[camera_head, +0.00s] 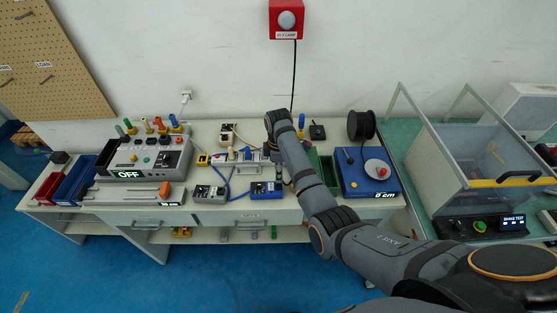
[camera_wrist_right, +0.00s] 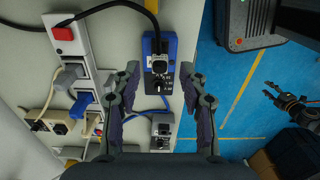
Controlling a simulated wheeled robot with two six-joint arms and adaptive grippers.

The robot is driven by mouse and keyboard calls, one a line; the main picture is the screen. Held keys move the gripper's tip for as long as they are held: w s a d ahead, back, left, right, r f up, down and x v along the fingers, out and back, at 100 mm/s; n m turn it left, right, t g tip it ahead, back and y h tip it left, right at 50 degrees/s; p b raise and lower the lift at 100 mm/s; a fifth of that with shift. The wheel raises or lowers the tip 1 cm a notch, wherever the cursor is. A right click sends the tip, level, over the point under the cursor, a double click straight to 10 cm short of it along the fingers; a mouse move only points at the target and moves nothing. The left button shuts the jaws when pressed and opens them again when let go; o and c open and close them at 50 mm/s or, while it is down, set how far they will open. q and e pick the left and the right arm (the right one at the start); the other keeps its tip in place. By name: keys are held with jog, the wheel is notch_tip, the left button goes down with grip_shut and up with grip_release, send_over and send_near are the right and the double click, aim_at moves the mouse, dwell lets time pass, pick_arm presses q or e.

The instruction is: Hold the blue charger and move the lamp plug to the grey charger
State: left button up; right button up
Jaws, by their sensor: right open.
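The blue charger (camera_head: 265,188) lies near the bench's front edge; it also shows in the right wrist view (camera_wrist_right: 169,98). A black lamp plug (camera_wrist_right: 160,65) sits on its face, with a black cable curving away from it. The grey charger (camera_head: 209,192) is left of the blue one in the head view and below it in the wrist view (camera_wrist_right: 162,129). My right gripper (camera_wrist_right: 160,86) is open, its fingers on either side of the blue charger in the picture; contact cannot be told. My left gripper (camera_wrist_right: 275,92) appears small over the floor, its opening unclear.
A power strip (camera_wrist_right: 82,48) with several plugs lies beside the chargers. A blue cable (camera_head: 238,196) runs between the chargers. The red lamp (camera_head: 286,19) hangs on the wall.

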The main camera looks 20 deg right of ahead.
aim_at(266, 189)
jog(key=shift+f, duration=2.35)
grip_shut()
